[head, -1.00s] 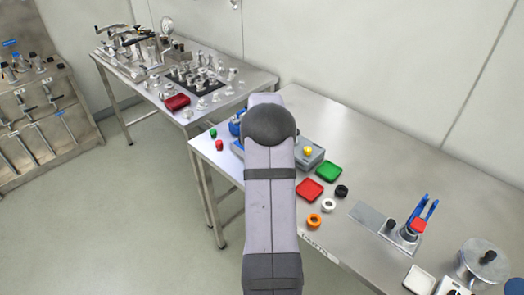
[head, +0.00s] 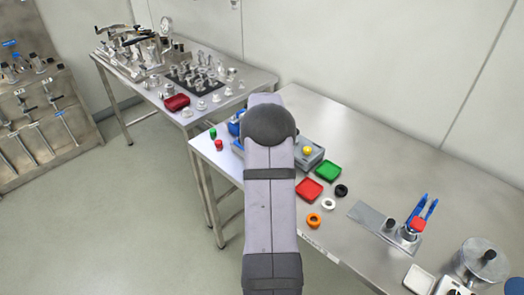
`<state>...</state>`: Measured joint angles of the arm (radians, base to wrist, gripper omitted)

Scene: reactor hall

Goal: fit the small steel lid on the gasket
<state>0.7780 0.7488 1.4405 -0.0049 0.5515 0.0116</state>
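My gripper is not in view; my arm rises through the middle and hides part of the bench. I cannot tell for certain which piece is the small steel lid. A steel piece with a black knob (head: 390,224) stands on a flat steel plate (head: 367,214), close to a clamp with blue handles (head: 420,212) and a red part. I cannot tell which ring is the gasket: a black ring (head: 341,190), a white ring (head: 328,204) and an orange ring (head: 314,220) lie apart on the bench.
A large steel cylinder with a black knob (head: 482,262) stands at right. Red (head: 309,189) and green (head: 328,171) trays lie mid-bench, near a grey box with a yellow button (head: 308,151). The right rear bench is clear.

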